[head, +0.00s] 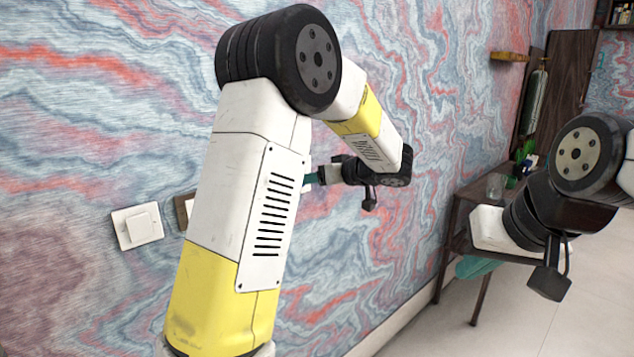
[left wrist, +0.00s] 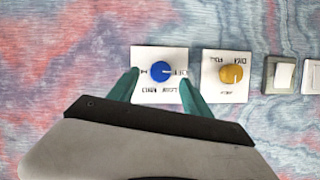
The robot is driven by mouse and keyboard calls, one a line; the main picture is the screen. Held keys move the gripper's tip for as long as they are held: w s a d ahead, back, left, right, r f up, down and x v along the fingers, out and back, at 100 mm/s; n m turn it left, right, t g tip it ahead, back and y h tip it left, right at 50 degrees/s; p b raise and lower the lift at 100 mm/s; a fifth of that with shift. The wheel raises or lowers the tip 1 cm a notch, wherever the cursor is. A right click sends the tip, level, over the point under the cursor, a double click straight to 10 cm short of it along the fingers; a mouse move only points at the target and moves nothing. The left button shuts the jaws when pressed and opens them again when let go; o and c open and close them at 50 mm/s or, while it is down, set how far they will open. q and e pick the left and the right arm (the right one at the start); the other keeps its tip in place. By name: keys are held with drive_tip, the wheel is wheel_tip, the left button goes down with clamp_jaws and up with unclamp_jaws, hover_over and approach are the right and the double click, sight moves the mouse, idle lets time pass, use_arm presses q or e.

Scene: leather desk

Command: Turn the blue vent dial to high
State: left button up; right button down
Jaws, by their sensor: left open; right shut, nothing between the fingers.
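The blue dial (left wrist: 161,73) sits on a white plate (left wrist: 141,55) on the wall in the left wrist view. A pale pointer mark on it points to the right of that picture; the lettering is upside down and too small to read surely. My left gripper (left wrist: 158,82) is open, its teal fingers on either side of the dial; I cannot tell whether they touch it. In the head view my left gripper (head: 312,179) is at the wall, and my arm hides the dial. My right gripper (head: 477,267) is shut and empty, away from the wall near a dark table.
A yellow dial (left wrist: 231,74) on its own white plate is beside the blue one. Wall switches (left wrist: 282,75) lie farther along; a white switch (head: 140,226) shows in the head view. A dark wooden table (head: 464,200) with a glass (head: 495,186) stands at right.

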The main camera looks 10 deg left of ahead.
use_arm(q)
drive_tip(key=x, duration=0.3)
drive_tip(key=shift+w+a+f, duration=0.15)
drive_tip(key=shift+a, duration=0.2)
clamp_jaws()
